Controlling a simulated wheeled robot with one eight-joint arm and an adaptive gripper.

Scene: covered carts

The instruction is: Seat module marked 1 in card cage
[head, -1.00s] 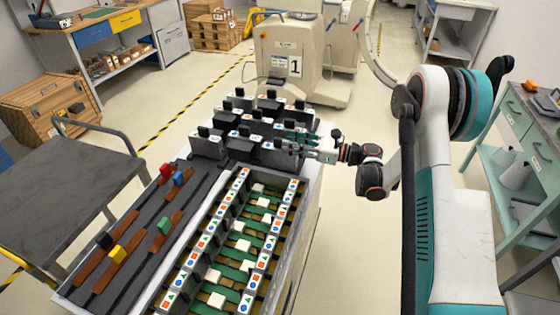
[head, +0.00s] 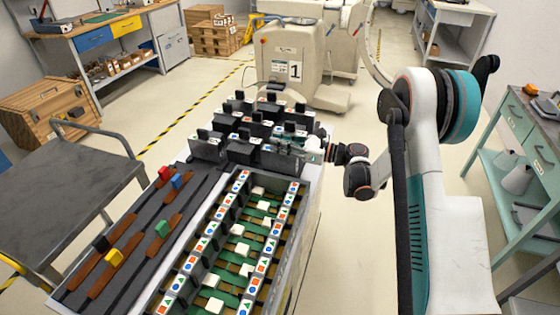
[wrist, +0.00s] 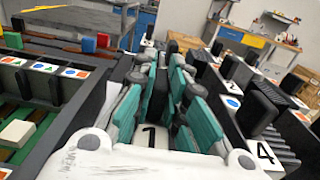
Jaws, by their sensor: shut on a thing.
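The module marked 1 (wrist: 150,137) shows in the wrist view, with its dark upright handle (wrist: 157,98) between my teal finger pads. My gripper (wrist: 160,75) is shut on that handle. In the head view my gripper (head: 290,150) is at the right front of the group of dark modules (head: 245,122), just behind the card cage. The card cage (head: 217,243) is a long open frame with green and brown slots, white blocks, and symbol labels along both rails. My wrist hides part of the held module.
A module marked 4 (wrist: 262,150) stands close on the right in the wrist view. Left of the cage lies a dark tray (head: 130,230) with brown strips and coloured blocks. A grey cart (head: 70,180) stands at left, a teal bench (head: 530,130) at right.

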